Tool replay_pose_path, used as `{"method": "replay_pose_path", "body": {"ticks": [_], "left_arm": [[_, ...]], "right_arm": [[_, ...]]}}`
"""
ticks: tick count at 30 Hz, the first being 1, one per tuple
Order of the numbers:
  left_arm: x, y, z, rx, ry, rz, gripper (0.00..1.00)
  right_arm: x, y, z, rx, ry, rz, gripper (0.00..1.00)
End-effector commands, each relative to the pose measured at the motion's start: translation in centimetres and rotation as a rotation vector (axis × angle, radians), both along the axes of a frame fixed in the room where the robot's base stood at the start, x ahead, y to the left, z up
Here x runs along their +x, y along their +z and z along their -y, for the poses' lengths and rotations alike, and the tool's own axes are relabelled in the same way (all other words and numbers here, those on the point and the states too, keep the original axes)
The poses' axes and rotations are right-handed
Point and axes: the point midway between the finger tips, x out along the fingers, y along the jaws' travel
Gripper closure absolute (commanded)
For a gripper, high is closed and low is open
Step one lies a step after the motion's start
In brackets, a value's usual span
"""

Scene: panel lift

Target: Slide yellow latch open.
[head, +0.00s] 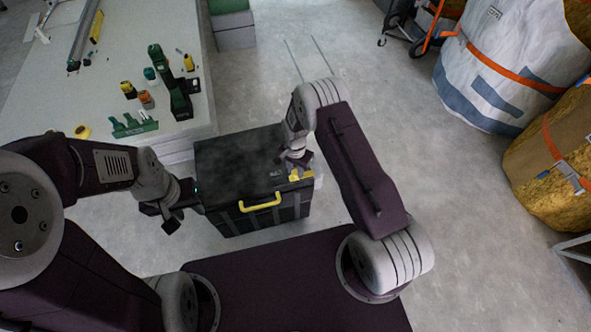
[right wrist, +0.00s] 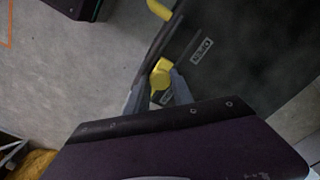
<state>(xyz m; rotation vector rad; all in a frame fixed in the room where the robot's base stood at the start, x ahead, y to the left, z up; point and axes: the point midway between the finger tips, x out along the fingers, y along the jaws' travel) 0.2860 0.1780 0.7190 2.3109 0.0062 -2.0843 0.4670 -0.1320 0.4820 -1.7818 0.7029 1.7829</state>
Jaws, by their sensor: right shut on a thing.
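A black box (head: 232,160) with a yellow front handle (head: 260,202) stands on the floor in front of my base. The yellow latch (head: 300,175) is at the box's right front top edge. My right gripper (head: 296,164) is over that corner. In the right wrist view, the two fingers of my right gripper (right wrist: 156,88) are shut on the yellow latch (right wrist: 160,76). An OPEN label (right wrist: 201,48) shows on the lid beside the latch. My left gripper (head: 168,214) is beside the left side of the box, apart from the handle; its fingers are not clear.
A grey table (head: 60,110) with tools, including a green power tool (head: 180,100), stands at the left behind the box. White and yellow bulk bags (head: 470,80) stand at the far right. The floor right of the box is clear.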

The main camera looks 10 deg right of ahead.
Motion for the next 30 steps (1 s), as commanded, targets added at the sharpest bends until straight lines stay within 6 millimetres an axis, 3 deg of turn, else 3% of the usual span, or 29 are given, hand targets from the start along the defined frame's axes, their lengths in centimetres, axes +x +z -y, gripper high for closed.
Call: {"method": "replay_pose_path", "body": {"ticks": [9, 17, 24, 25, 26, 27, 30], "left_arm": [[0.0, 0.0, 0.0, 0.000, 0.000, 0.000, 0.64], [0.0, 0.1, 0.0, 0.000, 0.000, 0.000, 0.64], [0.0, 0.1, 0.0, 0.000, 0.000, 0.000, 0.64], [0.0, 0.1, 0.0, 0.000, 0.000, 0.000, 0.64], [0.0, 0.1, 0.0, 0.000, 0.000, 0.000, 0.64], [0.0, 0.1, 0.0, 0.000, 0.000, 0.000, 0.64], [0.0, 0.1, 0.0, 0.000, 0.000, 0.000, 0.64]], "right_arm": [[0.0, 0.0, -0.1, 0.000, 0.000, 0.000, 1.00], [-0.1, 0.0, -3.0, 0.000, 0.003, 0.001, 1.00], [-0.1, 0.0, -3.2, 0.001, 0.000, 0.001, 1.00], [-0.1, 0.0, -3.2, 0.001, 0.000, 0.001, 0.67], [-0.1, 0.0, -3.2, 0.001, 0.000, 0.001, 0.58], [-0.1, 0.0, -3.1, 0.001, 0.000, 0.001, 0.50], [-0.1, 0.0, -3.1, 0.001, 0.000, 0.001, 0.50]]}}
